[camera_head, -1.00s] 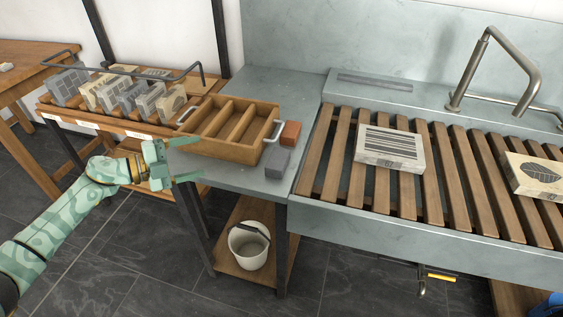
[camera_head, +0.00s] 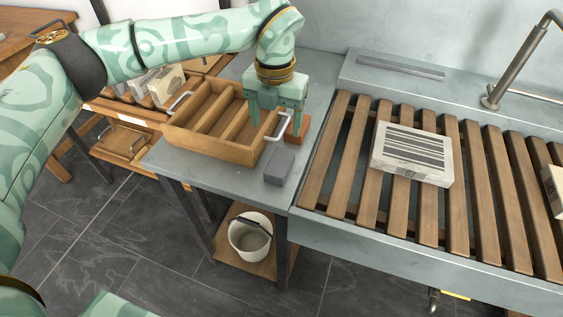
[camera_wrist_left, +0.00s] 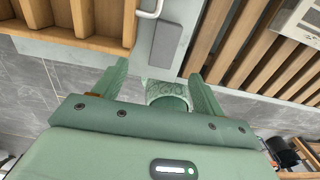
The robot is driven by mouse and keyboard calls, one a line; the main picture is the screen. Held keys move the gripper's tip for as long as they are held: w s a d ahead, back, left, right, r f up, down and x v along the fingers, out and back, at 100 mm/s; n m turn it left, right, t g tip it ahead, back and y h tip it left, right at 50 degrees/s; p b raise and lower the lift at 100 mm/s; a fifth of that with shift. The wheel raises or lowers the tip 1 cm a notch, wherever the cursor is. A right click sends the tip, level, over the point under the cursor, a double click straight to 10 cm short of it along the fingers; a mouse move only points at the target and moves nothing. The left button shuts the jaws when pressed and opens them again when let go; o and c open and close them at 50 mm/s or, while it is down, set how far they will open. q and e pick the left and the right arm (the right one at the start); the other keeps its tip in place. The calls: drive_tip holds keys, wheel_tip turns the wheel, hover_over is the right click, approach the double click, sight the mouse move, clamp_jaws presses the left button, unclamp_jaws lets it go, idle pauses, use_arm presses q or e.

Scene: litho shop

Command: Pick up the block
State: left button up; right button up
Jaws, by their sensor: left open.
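Two blocks stand on the grey bench top near the tray: a grey block (camera_head: 279,166) at the front and a red-brown block (camera_head: 299,131) behind it. The frames do not settle which one the task names. My left gripper (camera_head: 271,126) is open, with its fingers pointing down above the tray's handle end. One finger overlaps the red-brown block in the head view, and contact cannot be told. In the left wrist view the open fingers (camera_wrist_left: 158,84) are empty, and the grey block (camera_wrist_left: 166,44) shows beyond them. My right gripper is not in view.
A wooden tray (camera_head: 243,154) with compartments and metal handles stands left of the blocks. A slatted rack (camera_head: 345,170) holding a printed stone (camera_head: 412,153) lies to the right. A white bucket (camera_head: 249,245) is on the shelf below. The bench in front of the tray is clear.

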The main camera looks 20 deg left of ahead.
use_arm(q)
drive_tip(key=b, duration=0.2)
hover_over(280, 161)
drive_tip(key=f, duration=0.4)
drive_tip(key=a+f, duration=0.1)
drive_tip(key=f, duration=0.1)
drive_tip(key=shift+w+f, duration=0.15)
drive_tip(key=shift+f, duration=0.2)
drive_tip(key=shift+d+f, duration=0.1)
drive_tip(key=shift+f, duration=0.45)
drive_tip(key=f, duration=0.1)
drive_tip(key=f+b, duration=0.1)
drive_tip(key=f, duration=0.1)
drive_tip(key=f+b, duration=0.1)
drive_tip(key=shift+s+d+f, duration=0.25)
drive_tip(key=shift+d+f, duration=0.05)
drive_tip(key=shift+d, duration=0.1)
drive_tip(key=shift+f, duration=0.4)
drive_tip(key=shift+r, duration=0.1)
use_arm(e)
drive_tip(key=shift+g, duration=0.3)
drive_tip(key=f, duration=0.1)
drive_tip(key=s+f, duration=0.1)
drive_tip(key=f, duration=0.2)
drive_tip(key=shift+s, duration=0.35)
use_arm(q)
drive_tip(key=c, duration=1.3)
